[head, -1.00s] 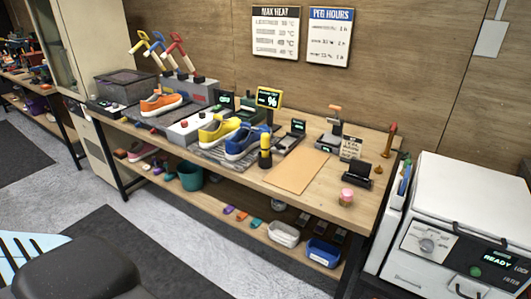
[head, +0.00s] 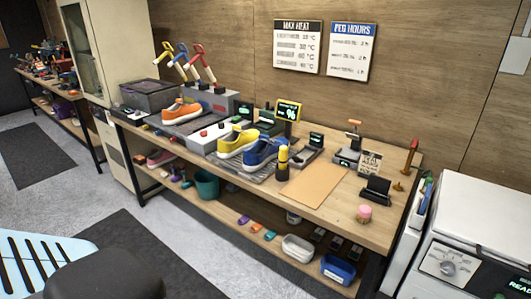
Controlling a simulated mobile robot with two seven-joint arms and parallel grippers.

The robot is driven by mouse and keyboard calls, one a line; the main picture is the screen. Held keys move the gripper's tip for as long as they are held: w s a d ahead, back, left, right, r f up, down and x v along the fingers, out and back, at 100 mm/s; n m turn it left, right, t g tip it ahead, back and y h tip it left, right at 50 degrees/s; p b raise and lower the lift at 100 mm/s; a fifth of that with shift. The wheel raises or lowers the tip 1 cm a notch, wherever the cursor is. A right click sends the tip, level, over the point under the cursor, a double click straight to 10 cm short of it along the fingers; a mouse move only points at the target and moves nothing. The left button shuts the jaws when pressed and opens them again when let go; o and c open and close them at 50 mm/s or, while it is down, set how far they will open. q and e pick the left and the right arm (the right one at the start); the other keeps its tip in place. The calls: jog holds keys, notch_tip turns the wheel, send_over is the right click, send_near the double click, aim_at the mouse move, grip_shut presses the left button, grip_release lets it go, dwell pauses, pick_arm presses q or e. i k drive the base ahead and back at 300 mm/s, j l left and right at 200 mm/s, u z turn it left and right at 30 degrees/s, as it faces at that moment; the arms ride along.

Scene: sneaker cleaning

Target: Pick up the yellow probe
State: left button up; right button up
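A short upright cylinder with a yellow upper part and a black lower part (head: 283,162) stands on the workbench (head: 330,215); it looks like the yellow probe. It stands just right of the blue sneaker (head: 264,152) and at the left edge of a tan mat (head: 313,185). A meter with a yellow-framed screen showing "%" (head: 288,111) stands behind it. A yellow sneaker (head: 236,141) is left of the blue one. Neither of my grippers is in view.
An orange sneaker (head: 182,111) sits farther left on the bench. A black stand (head: 376,190) and a pink jar (head: 364,213) are at the right end. A white machine (head: 470,225) stands right of the bench. Grey floor (head: 215,255) is open in front.

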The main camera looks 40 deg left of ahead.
aim_at(283, 148)
jog(key=i+j+z, duration=0.1)
jog(key=j, duration=0.3)
jog(key=i+j+z, duration=0.15)
jog(key=j, duration=0.25)
jog(key=i+j+z, duration=0.1)
jog(key=j, duration=0.35)
jog(key=i+j+z, duration=0.1)
jog(key=j, duration=0.35)
jog(key=i, duration=0.05)
